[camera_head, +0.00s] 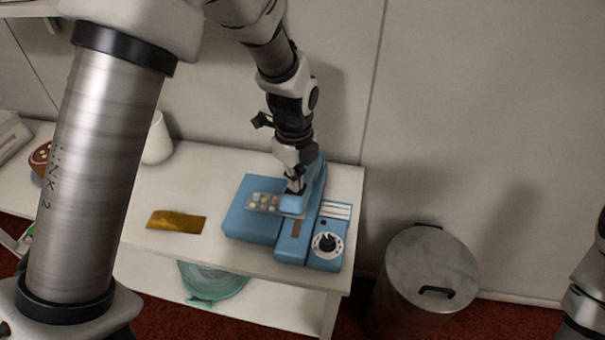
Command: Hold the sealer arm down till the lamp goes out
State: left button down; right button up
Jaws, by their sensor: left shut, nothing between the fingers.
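The blue sealer (256,225) stands on the right end of the white table. My right gripper is out of view.
A gold packet (177,221) lies on the table left of the sealer. A white cup (157,140) and a brown pot (40,158) stand further left. A teal bowl (214,281) sits on the shelf below. A lidded grey bin (432,270) stands right of the table.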

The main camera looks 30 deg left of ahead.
aim_at(293, 193)
pick_arm(q)
jog(key=shift+s+f, duration=0.15)
jog(key=shift+f, duration=0.25)
jog(key=shift+s+d+f+b, duration=0.1)
jog(key=shift+s+f+b, duration=0.15)
jog(key=shift+f, duration=0.3)
jog(key=shift+s+f+b, duration=0.2)
jog(key=shift+f+b, duration=0.1)
jog(key=shift+f, duration=0.2)
jog(key=shift+s+d+f+b, duration=0.1)
jog(key=shift+s+f+b, duration=0.15)
jog(key=shift+f, duration=0.3)
jog(key=shift+s+f+b, duration=0.2)
jog(key=shift+f+b, duration=0.2)
jog(key=shift+f, duration=0.45)
jog(key=shift+s+f+b, duration=0.2)
jog(key=shift+f+b, duration=0.2)
jog(key=shift+f, duration=0.45)
